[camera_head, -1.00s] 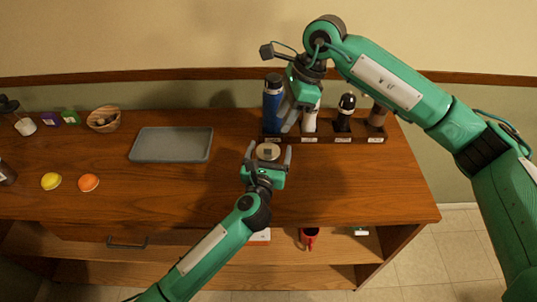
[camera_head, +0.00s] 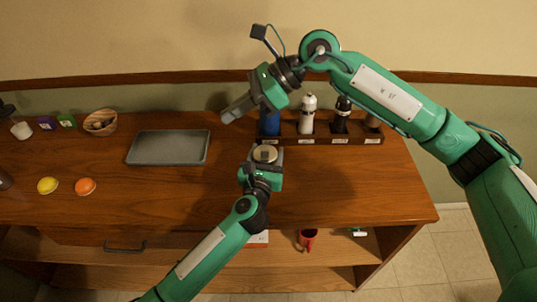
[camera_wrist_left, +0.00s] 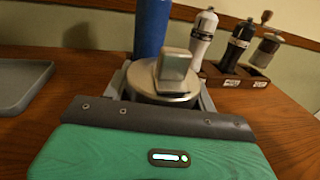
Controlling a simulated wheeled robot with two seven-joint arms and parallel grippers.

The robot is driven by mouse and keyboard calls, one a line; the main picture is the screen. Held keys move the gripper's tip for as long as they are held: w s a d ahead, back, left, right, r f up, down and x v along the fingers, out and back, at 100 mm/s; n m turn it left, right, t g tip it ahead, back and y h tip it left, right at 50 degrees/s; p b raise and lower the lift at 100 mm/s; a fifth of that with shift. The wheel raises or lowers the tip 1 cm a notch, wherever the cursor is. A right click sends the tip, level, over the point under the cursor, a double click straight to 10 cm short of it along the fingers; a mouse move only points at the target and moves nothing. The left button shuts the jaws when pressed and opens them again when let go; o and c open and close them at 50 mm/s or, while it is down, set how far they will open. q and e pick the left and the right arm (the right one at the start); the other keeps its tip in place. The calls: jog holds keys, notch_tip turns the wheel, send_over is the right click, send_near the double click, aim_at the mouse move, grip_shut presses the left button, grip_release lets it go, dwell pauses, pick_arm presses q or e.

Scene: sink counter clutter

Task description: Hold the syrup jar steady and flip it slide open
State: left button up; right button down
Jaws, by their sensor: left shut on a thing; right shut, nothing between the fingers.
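The syrup jar (camera_head: 265,153) stands on the wooden counter in front of the rack, seen from above in the head view. In the left wrist view its round metallic lid (camera_wrist_left: 163,84) carries a raised block-like piece (camera_wrist_left: 176,65). My left gripper (camera_head: 264,157) is shut on the jar, with its fingers along the jar's sides. The jar's lower body is hidden by the gripper. My right gripper (camera_head: 229,114) is shut and empty, above the counter to the upper left of the jar, apart from it. I cannot tell whether the slide is open.
A dark rack (camera_head: 325,141) with a blue bottle (camera_head: 269,124), a white bottle (camera_head: 307,114) and a black one (camera_head: 342,114) stands behind the jar. A grey tray (camera_head: 168,148) lies to the left. A lemon (camera_head: 47,186) and an orange (camera_head: 86,187) lie farther left.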

notch_tip(320, 180, up, 17)
jog(key=a+m+t+y, duration=0.2)
jog(key=m+t+y, duration=0.5)
jog(key=m+y, duration=0.6)
jog(key=w+d+f+m+t+h, duration=0.3)
jog(key=f+m+h, duration=0.35)
jog(key=m, duration=0.55)
jog(key=w+d+f+m+t+h, duration=0.1)
jog(key=d+f+m+t+h, duration=0.2)
jog(key=f+m+t+h, duration=0.45)
jog(key=s+d+f+m+g+h, duration=0.5)
jog(key=s+d+f+m+g, duration=0.1)
jog(key=s+f+g, duration=0.3)
jog(key=shift+s+f+h, duration=0.4)
jog(key=shift+s+f, duration=0.45)
jog(key=shift+s, duration=0.05)
